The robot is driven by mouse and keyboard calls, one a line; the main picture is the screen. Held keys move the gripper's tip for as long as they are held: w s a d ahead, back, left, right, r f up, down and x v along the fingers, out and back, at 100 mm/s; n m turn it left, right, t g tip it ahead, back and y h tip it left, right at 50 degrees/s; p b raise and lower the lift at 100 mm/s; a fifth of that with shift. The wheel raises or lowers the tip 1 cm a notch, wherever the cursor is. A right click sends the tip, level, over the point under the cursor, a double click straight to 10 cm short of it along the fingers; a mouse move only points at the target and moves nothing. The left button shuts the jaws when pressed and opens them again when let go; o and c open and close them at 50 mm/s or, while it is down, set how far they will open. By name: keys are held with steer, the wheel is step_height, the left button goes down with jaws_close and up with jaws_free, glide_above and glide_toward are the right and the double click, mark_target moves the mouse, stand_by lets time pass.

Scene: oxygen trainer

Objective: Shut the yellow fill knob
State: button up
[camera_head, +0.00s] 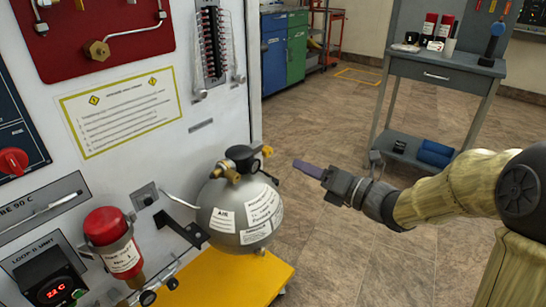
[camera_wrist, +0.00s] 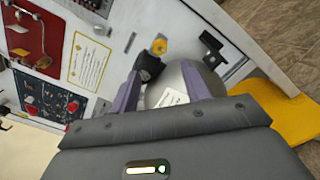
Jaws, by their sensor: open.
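The yellow fill knob (camera_head: 267,150) sits at the right end of the black valve on top of the grey round air tank (camera_head: 240,215). In the wrist view the yellow knob (camera_wrist: 159,46) shows just beyond the fingertips, at the end of the black valve body (camera_wrist: 148,65). My gripper (camera_head: 298,165) is to the right of the knob in the head view, apart from it. In the wrist view my gripper (camera_wrist: 160,68) has its two purple fingers spread, with nothing held between them. The tank (camera_wrist: 180,85) shows partly between and beyond the fingers.
The white panel wall (camera_head: 210,130) stands left of the tank, with a red bottle (camera_head: 112,245) mounted on it. A yellow platform (camera_head: 225,278) is under the tank. A grey workbench (camera_head: 440,72) stands behind at the right. Tiled floor between is clear.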

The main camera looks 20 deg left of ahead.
mark_target(270, 153)
steer(key=b+x, duration=0.2)
steer(key=x, duration=0.8)
steer(key=shift+w+a, duration=0.1)
steer(key=shift+a, duration=0.1)
steer(key=c, duration=1)
